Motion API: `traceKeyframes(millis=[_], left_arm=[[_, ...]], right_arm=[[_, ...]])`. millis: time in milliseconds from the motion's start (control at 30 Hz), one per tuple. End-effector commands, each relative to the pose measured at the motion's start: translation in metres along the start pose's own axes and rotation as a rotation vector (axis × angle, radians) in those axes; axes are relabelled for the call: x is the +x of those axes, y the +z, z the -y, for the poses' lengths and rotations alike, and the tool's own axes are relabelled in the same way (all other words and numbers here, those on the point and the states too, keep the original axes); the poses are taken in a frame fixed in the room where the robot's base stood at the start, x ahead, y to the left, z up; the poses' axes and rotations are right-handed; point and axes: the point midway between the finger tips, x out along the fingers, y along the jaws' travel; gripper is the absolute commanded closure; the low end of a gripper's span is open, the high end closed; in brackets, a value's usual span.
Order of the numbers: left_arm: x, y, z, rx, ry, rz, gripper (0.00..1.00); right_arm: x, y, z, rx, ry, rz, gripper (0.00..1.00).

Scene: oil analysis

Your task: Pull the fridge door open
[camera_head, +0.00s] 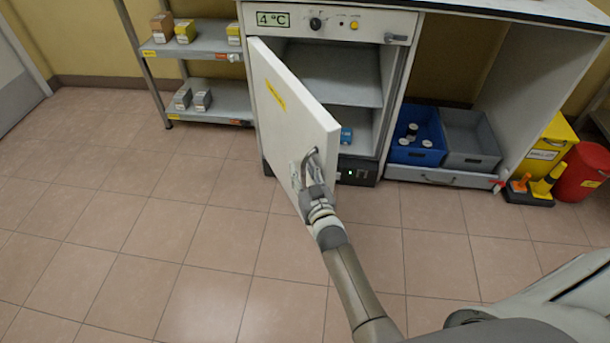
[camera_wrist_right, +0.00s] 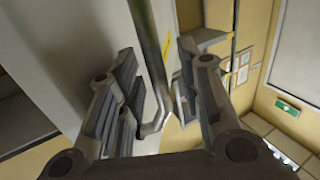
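The white fridge door (camera_head: 290,115) stands partly open in the head view, swung out to the left of the cabinet. Its bent metal handle (camera_head: 311,155) is on the door's front near the free edge. My right gripper (camera_head: 313,185) is at the handle. In the right wrist view, the handle bar (camera_wrist_right: 150,60) lies between the two fingers of my right gripper (camera_wrist_right: 160,85). The fingers stand apart with gaps visible beside the bar, closer to the left finger. My left gripper is not in view.
Inside the fridge (camera_head: 340,75) are a shelf and a small blue item (camera_head: 346,135). A blue crate (camera_head: 405,153) and grey crate (camera_head: 470,160) stand right of it. A metal rack (camera_head: 215,45) stands left. The tiled floor (camera_head: 140,230) before the door is clear at left.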

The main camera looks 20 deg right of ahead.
Motion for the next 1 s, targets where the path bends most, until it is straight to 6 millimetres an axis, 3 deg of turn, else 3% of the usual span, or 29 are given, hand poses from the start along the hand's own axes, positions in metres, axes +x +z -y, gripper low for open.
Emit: traceKeyframes(millis=[167,700,1000], left_arm=[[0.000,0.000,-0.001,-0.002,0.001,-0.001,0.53],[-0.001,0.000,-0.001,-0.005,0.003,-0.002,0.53],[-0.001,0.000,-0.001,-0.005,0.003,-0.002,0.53]], right_arm=[[-0.014,0.001,0.000,0.000,0.000,0.002,0.66],[-0.103,0.001,0.000,0.000,-0.001,0.001,0.66],[-0.119,0.000,0.000,0.000,-0.001,-0.001,0.66]])
